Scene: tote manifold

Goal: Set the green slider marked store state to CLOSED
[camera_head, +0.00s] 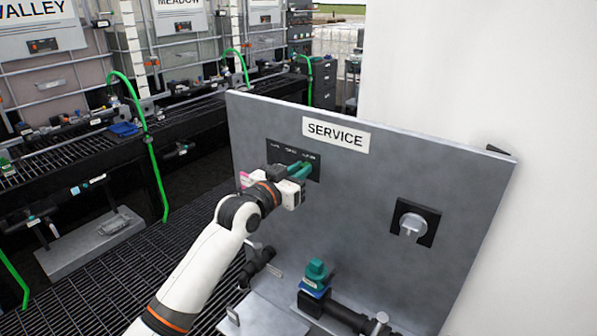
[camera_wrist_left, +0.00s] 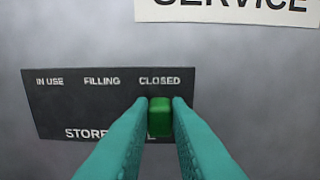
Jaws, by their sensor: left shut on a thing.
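The green slider (camera_wrist_left: 159,117) sits on a dark plate (camera_wrist_left: 60,112) marked IN USE, FILLING and CLOSED, with STORE partly readable below. In the left wrist view the slider is under the word CLOSED, a little right of its middle. My left gripper (camera_wrist_left: 158,108) is shut on the slider, one teal finger on each side. The fingers hide part of the lower lettering. In the head view my left gripper (camera_head: 300,183) is at the dark plate (camera_head: 278,152), below the SERVICE sign. My right gripper is not in view.
The grey panel (camera_head: 350,215) carries a SERVICE sign (camera_head: 336,132) and a dark square with a grey knob (camera_head: 413,226). A teal-topped valve on a dark pipe (camera_head: 316,275) stands below. Labelled totes and green hoses (camera_head: 150,150) are at the left.

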